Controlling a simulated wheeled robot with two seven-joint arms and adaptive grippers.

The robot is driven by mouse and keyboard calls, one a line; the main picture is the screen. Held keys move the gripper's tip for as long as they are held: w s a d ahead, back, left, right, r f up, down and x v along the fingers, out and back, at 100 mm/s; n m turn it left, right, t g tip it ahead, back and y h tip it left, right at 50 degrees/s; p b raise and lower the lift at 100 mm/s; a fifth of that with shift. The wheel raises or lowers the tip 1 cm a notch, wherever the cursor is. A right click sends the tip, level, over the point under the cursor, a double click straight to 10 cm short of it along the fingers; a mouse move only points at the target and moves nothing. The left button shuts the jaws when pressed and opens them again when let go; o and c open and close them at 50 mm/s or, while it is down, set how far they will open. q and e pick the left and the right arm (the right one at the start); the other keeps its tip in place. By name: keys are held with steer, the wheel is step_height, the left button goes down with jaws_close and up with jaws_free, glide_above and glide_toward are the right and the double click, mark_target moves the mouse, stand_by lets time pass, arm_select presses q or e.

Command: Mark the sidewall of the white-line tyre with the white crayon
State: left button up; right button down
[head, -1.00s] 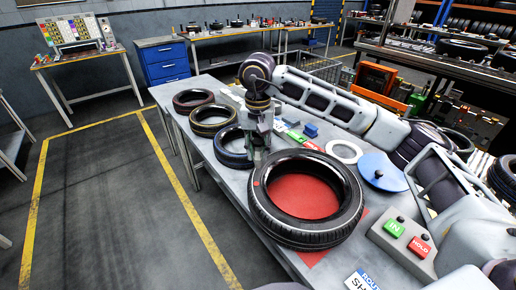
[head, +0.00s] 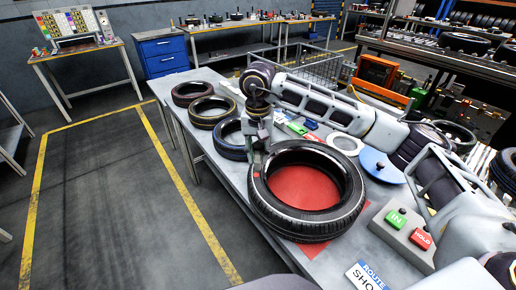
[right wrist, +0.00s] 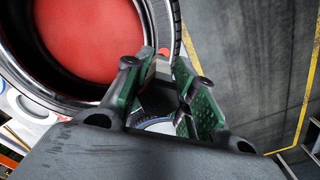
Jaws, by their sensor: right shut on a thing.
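The white-line tyre (head: 330,217) lies flat on a red mat (head: 303,187), with a pale line around its sidewall. My right gripper (head: 257,168) is at the tyre's far left edge, fingers pointing down. In the right wrist view the green-padded fingers (right wrist: 164,72) are shut on a small pale thing (right wrist: 163,66), likely the white crayon, beside the tyre's sidewall (right wrist: 150,30). The crayon is mostly hidden, and I cannot tell whether its tip touches the rubber. My left gripper is not in view.
Smaller tyres with blue (head: 230,138), yellow (head: 212,111) and red (head: 192,93) lines lie behind on the table. A button box (head: 402,234), a blue disc (head: 381,165) and a white ring (head: 345,144) are to the right. A ROUTE sign (head: 368,277) is in front.

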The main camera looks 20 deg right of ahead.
mark_target(257, 159)
steer(key=shift+f, duration=0.65)
arm_select(q)
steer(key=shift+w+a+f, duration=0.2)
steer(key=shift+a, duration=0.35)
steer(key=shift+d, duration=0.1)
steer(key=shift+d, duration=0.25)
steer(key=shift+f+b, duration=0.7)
steer(key=shift+b, duration=0.1)
arm_select(e)
steer(key=shift+f, duration=0.8)
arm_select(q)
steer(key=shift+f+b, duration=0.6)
arm_select(e)
steer(key=shift+w+a, duration=0.1)
steer(key=shift+a, duration=0.6)
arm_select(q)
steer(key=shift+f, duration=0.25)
arm_select(e)
steer(key=shift+d, duration=0.2)
arm_select(q)
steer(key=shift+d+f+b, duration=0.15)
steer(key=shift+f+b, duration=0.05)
steer(key=shift+b, duration=0.25)
arm_select(e)
steer(key=shift+d, duration=0.3)
